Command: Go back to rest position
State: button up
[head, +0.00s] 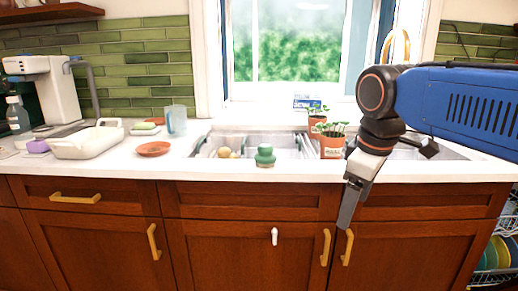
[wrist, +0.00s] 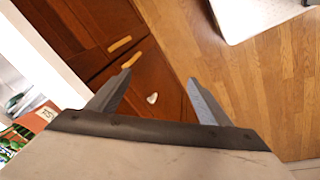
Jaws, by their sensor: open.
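My gripper (head: 352,204) hangs in front of the brown cabinet doors in the head view, at the right of the sink, pointing down. In the wrist view my gripper (wrist: 158,88) shows two grey fingers spread apart with nothing between them. Beyond the fingers are the cabinet doors (wrist: 150,78) with gold handles and the wooden floor (wrist: 245,80). My blue arm comes in from the right in the head view.
The white counter (head: 110,168) holds a white dish (head: 88,143), an orange plate (head: 153,149), a clear cup (head: 176,121) and a green-topped item (head: 265,155). Potted seedlings (head: 331,146) stand close behind my gripper. A dish rack (head: 497,257) is at lower right.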

jog(key=s+d+f+m+t, duration=0.1)
jog(key=s+d+f+m, duration=0.3)
jog(key=f, duration=0.4)
jog(key=s+d+f+m+t, duration=0.1)
jog(key=s+d+f+m, duration=0.3)
jog(key=s+f, duration=0.3)
notch_tip(320, 180, down, 2)
jog(key=shift+f+m, duration=0.2)
jog(key=shift+m, duration=0.7)
jog(key=shift+o, duration=0.4)
jog(key=shift+s+d, duration=0.1)
